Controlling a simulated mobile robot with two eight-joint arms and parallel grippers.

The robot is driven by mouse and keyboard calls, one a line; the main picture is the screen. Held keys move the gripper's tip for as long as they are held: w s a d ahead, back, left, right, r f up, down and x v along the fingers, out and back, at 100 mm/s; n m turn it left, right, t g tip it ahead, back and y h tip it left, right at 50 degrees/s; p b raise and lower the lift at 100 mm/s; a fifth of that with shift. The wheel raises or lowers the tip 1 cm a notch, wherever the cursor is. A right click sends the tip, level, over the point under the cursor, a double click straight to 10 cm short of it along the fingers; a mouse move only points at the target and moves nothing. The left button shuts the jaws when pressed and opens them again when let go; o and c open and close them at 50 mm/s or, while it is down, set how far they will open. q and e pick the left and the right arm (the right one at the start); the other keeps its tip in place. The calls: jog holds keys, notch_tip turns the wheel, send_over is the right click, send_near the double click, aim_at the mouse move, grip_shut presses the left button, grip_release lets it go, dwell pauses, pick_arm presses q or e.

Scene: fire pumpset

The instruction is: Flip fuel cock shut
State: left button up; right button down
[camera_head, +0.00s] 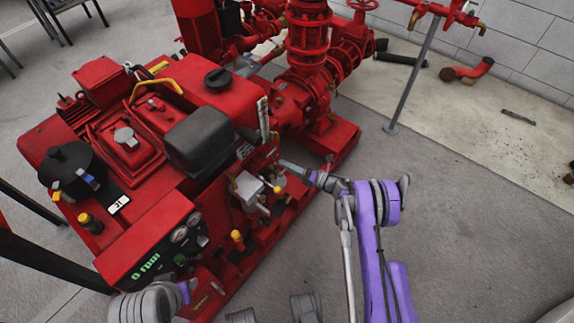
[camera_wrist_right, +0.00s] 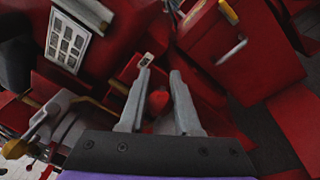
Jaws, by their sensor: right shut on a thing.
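My right gripper (camera_head: 287,167) reaches in from the right to the side of the red pump engine (camera_head: 160,118). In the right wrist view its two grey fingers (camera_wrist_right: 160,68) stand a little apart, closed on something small. A small pale tip (camera_wrist_right: 147,59) shows at the left fingertip; I take the held part to be the fuel cock lever, but its shape and angle are mostly hidden. A silver part with a yellow knob (camera_head: 277,189) sits just below the gripper in the head view. My left arm (camera_head: 150,303) shows at the bottom left, its fingers unclear.
A control panel with gauges (camera_head: 165,246) is at the engine's near end. A black muffler-like box (camera_head: 199,139) stands above the work spot. A grey post (camera_head: 411,75) rises behind. The floor right of the engine (camera_head: 470,220) is clear.

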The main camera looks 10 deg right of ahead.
jog(key=shift+s+a+f, duration=0.1)
jog(key=shift+a, duration=0.05)
jog(key=c, duration=0.9)
grip_release()
jog(key=v, duration=1)
jog(key=shift+s+d+p, duration=0.25)
jog(key=shift+d+p, duration=0.1)
jog(key=shift+p, duration=0.1)
